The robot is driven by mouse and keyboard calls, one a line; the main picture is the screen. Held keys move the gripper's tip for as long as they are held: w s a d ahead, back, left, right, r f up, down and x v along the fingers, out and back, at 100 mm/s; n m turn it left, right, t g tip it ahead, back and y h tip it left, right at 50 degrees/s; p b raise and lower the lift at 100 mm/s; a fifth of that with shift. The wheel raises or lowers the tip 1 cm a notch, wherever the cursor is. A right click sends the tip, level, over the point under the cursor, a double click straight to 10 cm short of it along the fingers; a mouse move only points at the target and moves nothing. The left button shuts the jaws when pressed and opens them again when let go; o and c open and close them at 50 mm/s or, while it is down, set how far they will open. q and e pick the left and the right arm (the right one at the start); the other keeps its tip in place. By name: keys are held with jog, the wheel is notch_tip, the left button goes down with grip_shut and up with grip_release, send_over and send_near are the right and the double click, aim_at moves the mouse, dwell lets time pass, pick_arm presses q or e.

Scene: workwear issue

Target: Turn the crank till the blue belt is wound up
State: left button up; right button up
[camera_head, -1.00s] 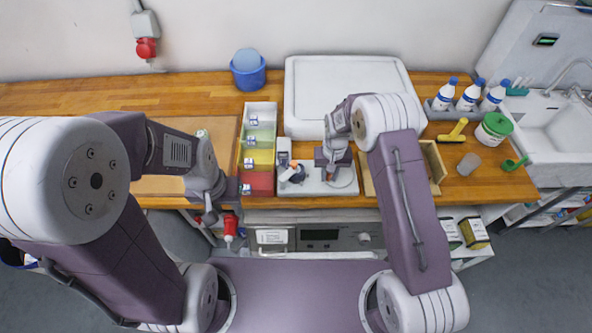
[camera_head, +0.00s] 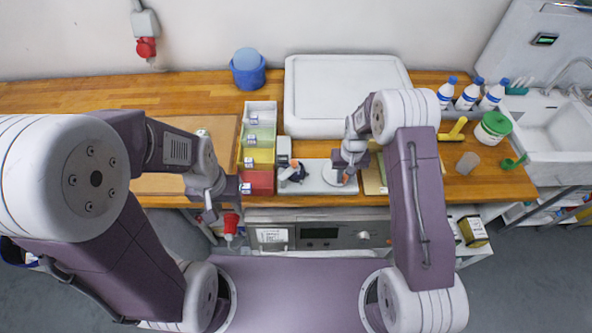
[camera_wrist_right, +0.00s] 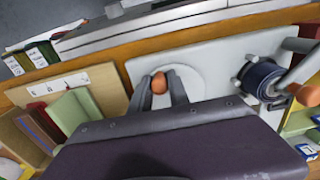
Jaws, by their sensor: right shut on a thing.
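A pale winding device has a flat base plate (camera_head: 314,187) at the front of the worktop. The blue belt (camera_wrist_right: 262,76) shows as a dark roll on a spindle in the right wrist view; in the head view the belt (camera_head: 297,173) sits on the plate's left part. My right gripper (camera_wrist_right: 160,92) is shut on the orange crank knob (camera_wrist_right: 158,83), above a round disc on the plate. In the head view my right gripper (camera_head: 345,176) is at the plate's right side. My left gripper (camera_head: 209,212) hangs at the worktop's front edge, away from the device; its jaws are unclear.
Coloured bins (camera_head: 258,157) stand left of the device. A large white box (camera_head: 345,85) is behind it. A tray with dividers (camera_head: 375,180) lies close on the right. Bottles (camera_head: 468,96) and a sink are further right.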

aim_at(329, 165)
jog(key=shift+w+d+f, duration=0.1)
jog(key=shift+w+d, duration=0.15)
jog(key=shift+d, duration=0.3)
jog(key=shift+w+d+b, duration=0.3)
jog(key=shift+w+d, duration=0.25)
jog(key=shift+w, duration=0.1)
jog(key=shift+w+d+f, duration=0.1)
jog(key=shift+w+d, duration=0.05)
jog(key=shift+w, duration=0.75)
jog(key=shift+w+b, duration=0.4)
jog(key=shift+b, duration=0.1)
jog(key=shift+w+r, duration=0.2)
jog(key=shift+w, duration=0.25)
jog(key=shift+w+a+f+b, duration=0.1)
jog(key=shift+w+a+b, duration=0.35)
jog(key=shift+w, duration=0.35)
jog(key=shift+w+a, duration=0.5)
jog(key=shift+a, duration=0.2)
jog(key=shift+a+f+b, duration=0.1)
jog(key=shift+a+b, duration=0.25)
jog(key=shift+a, duration=0.65)
jog(key=shift+s+a, duration=0.2)
jog(key=shift+a, duration=0.6)
jog(key=shift+s+a+r, duration=0.2)
jog(key=shift+s+a, duration=0.05)
jog(key=shift+a, duration=0.4)
jog(key=o, duration=0.8)
